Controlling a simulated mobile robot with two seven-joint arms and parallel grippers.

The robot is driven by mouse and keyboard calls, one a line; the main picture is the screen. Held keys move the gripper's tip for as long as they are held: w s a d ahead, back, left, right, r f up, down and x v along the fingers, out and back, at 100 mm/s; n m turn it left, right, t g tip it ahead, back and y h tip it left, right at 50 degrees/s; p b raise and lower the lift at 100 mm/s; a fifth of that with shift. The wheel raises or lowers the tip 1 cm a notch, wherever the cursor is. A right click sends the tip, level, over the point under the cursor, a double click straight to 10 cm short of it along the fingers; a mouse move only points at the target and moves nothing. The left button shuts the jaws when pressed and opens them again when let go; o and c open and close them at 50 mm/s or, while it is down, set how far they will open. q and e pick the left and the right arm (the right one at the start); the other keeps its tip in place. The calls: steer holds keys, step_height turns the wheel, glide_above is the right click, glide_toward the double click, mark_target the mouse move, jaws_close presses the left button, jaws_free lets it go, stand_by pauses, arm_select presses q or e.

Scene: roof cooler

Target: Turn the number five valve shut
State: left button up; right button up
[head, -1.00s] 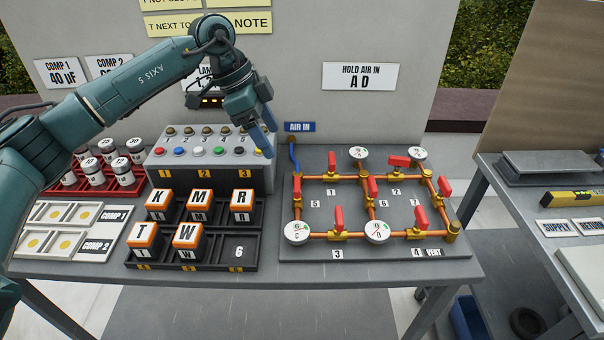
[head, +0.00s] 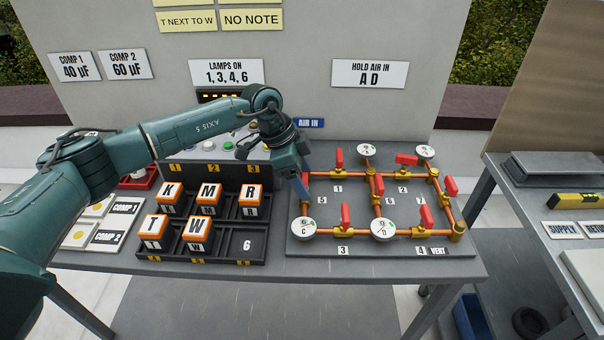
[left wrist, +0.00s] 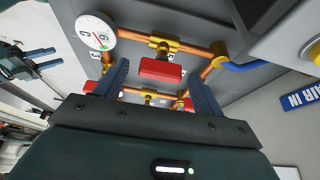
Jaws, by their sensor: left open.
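The number five valve is on the left upright pipe of the pipe board (head: 400,245), beside the 5 label (head: 322,201). In the head view my left gripper (head: 303,188) hangs over this valve and hides most of it. In the left wrist view the valve's red handle (left wrist: 162,70) shows between and beyond the fingers of my open left gripper (left wrist: 160,85). The fingers hold nothing, and I cannot tell whether they touch the handle. What seems to be my right gripper (left wrist: 45,57) shows small at the left of that view; its opening is unclear.
Gauge C (head: 304,228) is at the near end of the same pipe. Several other red-handled valves are close by, such as the one above label 3 (head: 345,215). The letter block rack (head: 235,258) stands just left of the board. A blue hose (left wrist: 250,67) joins the pipe.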

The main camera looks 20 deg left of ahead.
arm_select(q)
steer(key=c, duration=1)
